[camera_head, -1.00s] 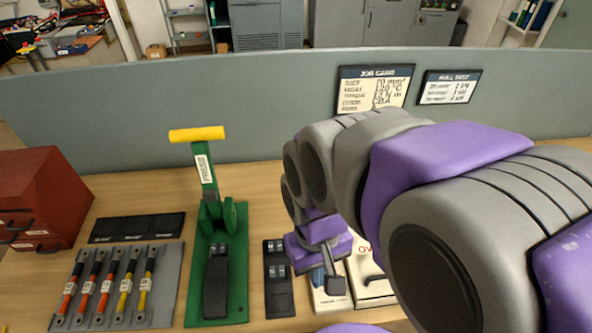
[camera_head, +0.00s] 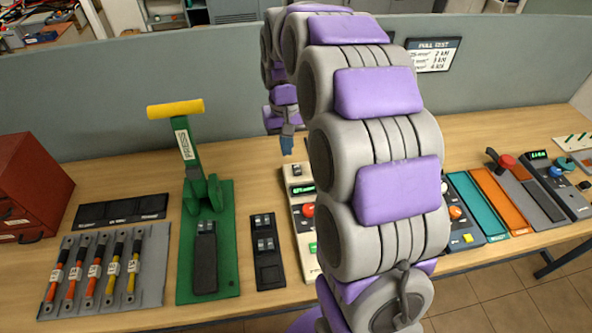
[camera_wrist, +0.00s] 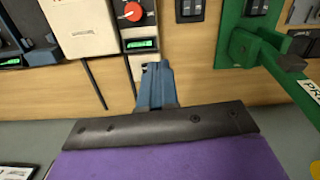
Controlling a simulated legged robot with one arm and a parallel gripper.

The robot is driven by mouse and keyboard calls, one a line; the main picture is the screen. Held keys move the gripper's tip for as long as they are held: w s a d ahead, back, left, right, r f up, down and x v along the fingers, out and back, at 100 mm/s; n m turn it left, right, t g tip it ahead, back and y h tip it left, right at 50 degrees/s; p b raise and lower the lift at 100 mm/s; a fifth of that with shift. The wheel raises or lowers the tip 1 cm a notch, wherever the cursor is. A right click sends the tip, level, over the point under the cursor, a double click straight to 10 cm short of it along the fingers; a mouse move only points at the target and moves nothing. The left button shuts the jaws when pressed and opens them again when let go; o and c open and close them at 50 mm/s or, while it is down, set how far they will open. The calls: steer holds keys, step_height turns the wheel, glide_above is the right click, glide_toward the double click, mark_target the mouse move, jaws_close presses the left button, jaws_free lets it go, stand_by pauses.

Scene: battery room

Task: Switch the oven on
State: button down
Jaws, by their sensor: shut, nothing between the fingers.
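The oven (camera_wrist: 82,28) is a cream box at the upper left of the wrist view. In the head view my arm hides it. A narrow cream control panel stands beside it, with a red knob (camera_wrist: 133,11) and a lit green display (camera_wrist: 140,44). In the head view the panel also shows the red knob (camera_head: 308,210) and display (camera_head: 301,188), partly behind my arm. My gripper (camera_wrist: 157,68) has blue fingers, shut and empty, with the tips near the panel's end below the display in the wrist view. It also shows in the head view (camera_head: 287,146). I cannot tell whether it touches the panel.
A green press (camera_head: 206,240) with a yellow handle and a black switch block (camera_head: 268,250) stand left of the panel. A grey partition (camera_head: 110,105) runs behind the bench. Devices and coloured strips (camera_head: 478,205) lie to the right.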

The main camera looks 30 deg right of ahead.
glide_above(295, 170)
steer(key=s+a, duration=0.1)
steer(key=s, duration=0.1)
step_height(295, 170, down, 4)
steer(key=shift+w+d+f+m+b, duration=0.25)
steer(key=shift+d+f+m+b, duration=0.1)
steer(key=shift+f+m, duration=0.15)
steer(key=shift+a, duration=0.1)
step_height(295, 170, down, 14)
steer(key=b, duration=0.3)
steer(key=shift+b, duration=0.4)
steer(key=shift+r, duration=0.1)
steer(key=shift+w+d+r+p, duration=0.2)
steer(key=shift+w+r+p, duration=0.2)
steer(key=shift+w+p, duration=0.25)
